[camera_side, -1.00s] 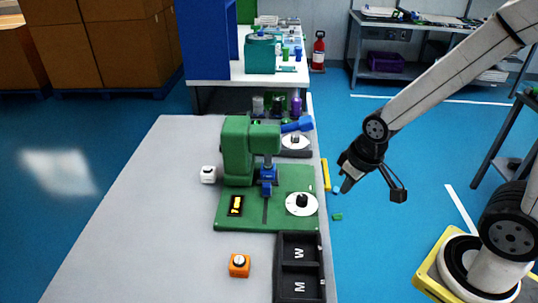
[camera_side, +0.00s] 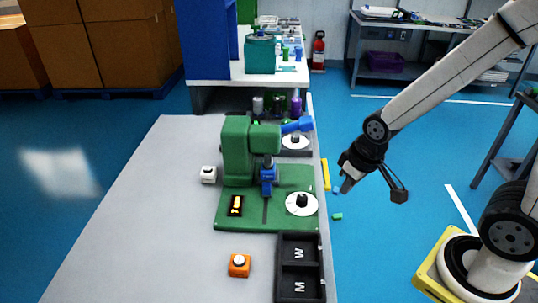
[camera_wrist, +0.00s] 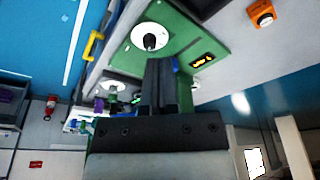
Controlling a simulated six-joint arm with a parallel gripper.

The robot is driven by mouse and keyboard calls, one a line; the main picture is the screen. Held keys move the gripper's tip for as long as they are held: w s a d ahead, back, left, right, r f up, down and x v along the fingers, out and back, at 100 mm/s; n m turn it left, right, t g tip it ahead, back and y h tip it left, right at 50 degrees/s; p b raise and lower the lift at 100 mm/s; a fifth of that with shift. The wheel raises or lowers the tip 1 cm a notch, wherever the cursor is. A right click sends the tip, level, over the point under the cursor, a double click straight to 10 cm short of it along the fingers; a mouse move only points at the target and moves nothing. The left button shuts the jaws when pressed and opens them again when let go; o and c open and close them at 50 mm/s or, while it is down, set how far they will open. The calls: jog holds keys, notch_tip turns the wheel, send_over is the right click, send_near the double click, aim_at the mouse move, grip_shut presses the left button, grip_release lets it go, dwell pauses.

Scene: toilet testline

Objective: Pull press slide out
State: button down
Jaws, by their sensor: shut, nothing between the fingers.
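The press slide appears to be the white disc with a black knob (camera_side: 301,204) on the right part of the green press base (camera_side: 230,216). It also shows in the wrist view (camera_wrist: 150,37). The green press (camera_side: 237,150) stands behind it with a blue ram (camera_side: 268,175) over the base. My gripper (camera_side: 345,189) is right of the table edge, apart from the disc and above the blue floor. In the wrist view my gripper (camera_wrist: 160,64) has its dark fingers together with nothing between them.
A black tray marked W and M (camera_side: 300,238) sits in front of the press base. An orange button box (camera_side: 239,265) and a white button box (camera_side: 208,174) stand on the grey table. A second white disc (camera_side: 295,142) lies behind the press. The table's left side is clear.

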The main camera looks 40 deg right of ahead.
jog(key=c, duration=0.8)
grip_release()
jog(key=shift+w, duration=0.1)
jog(key=o, duration=0.4)
jog(key=shift+w, duration=0.2)
jog(key=w+f+n+g, duration=0.1)
jog(key=w+n, duration=0.3)
jog(key=w, duration=1)
jog(key=shift+a+f, duration=0.3)
jog(key=shift+f, duration=0.5)
jog(key=n+g, duration=0.1)
jog(key=n, duration=0.4)
send_over(267, 184)
jog(key=f, duration=0.4)
jog(key=s+f, duration=0.1)
jog(key=f, duration=0.1)
jog(key=shift+f, duration=0.2)
jog(key=shift+w+a+f+g, duration=0.1)
jog(key=shift+w+f+g, duration=0.2)
jog(key=shift+w+f, duration=0.2)
jog(key=shift+f, duration=0.1)
jog(key=shift+f, duration=3.7)
